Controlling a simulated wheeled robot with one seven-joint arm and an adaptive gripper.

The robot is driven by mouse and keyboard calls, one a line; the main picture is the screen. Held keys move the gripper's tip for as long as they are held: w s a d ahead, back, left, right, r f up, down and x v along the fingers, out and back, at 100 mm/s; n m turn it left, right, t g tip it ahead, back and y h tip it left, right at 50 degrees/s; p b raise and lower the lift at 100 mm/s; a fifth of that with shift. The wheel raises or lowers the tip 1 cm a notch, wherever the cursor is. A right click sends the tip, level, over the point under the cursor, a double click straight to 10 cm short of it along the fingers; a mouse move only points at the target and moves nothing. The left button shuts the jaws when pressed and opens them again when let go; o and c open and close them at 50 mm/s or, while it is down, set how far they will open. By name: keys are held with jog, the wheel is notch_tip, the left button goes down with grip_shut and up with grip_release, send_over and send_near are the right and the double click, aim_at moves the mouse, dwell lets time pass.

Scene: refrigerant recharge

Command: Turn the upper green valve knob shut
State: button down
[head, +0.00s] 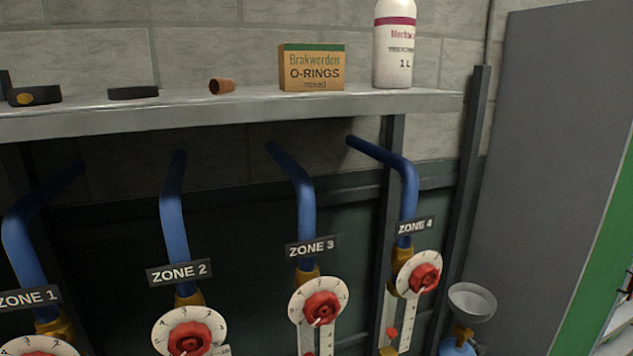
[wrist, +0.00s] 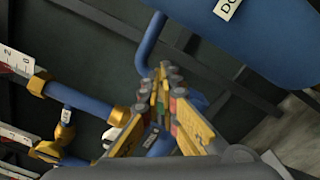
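No green valve knob can be made out with certainty in either view. My gripper (wrist: 170,92) shows in the wrist view, its yellow fingers with grey pads pointing away and coming close together at the tips. A small green and red patch shows between or on the fingers, too small to identify. Whether the fingers hold anything is unclear. Blue pipe (wrist: 150,45) runs behind the fingertips, and brass fittings (wrist: 118,116) on blue pipework lie to their left. My gripper is not in the head view.
In the head view, red knobs on white dials stand under labels, including Zone 2 (head: 190,341), Zone 3 (head: 322,307) and Zone 4 (head: 425,278). A grey shelf (head: 230,113) above carries an O-rings box (head: 311,68) and a white bottle (head: 394,45). A funnel (head: 472,303) stands at right.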

jog(key=shift+w+a+r, duration=0.1)
jog(key=shift+w+a, duration=0.1)
jog(key=shift+w, duration=0.1)
jog(key=f+b, duration=0.1)
jog(key=d+f, duration=0.1)
jog(key=f, duration=0.1)
jog(key=shift+f+b, duration=0.1)
jog(key=shift+b, duration=0.25)
jog(key=shift+f, duration=0.15)
jog(key=shift+a+f, duration=0.1)
jog(key=shift+f, duration=0.1)
dwell(0.5)
jog(key=shift+d, duration=0.3)
jog(key=v, duration=0.5)
jog(key=shift+s+d+r+p, duration=0.2)
jog(key=shift+d+r+p, duration=0.1)
jog(key=shift+d, duration=0.15)
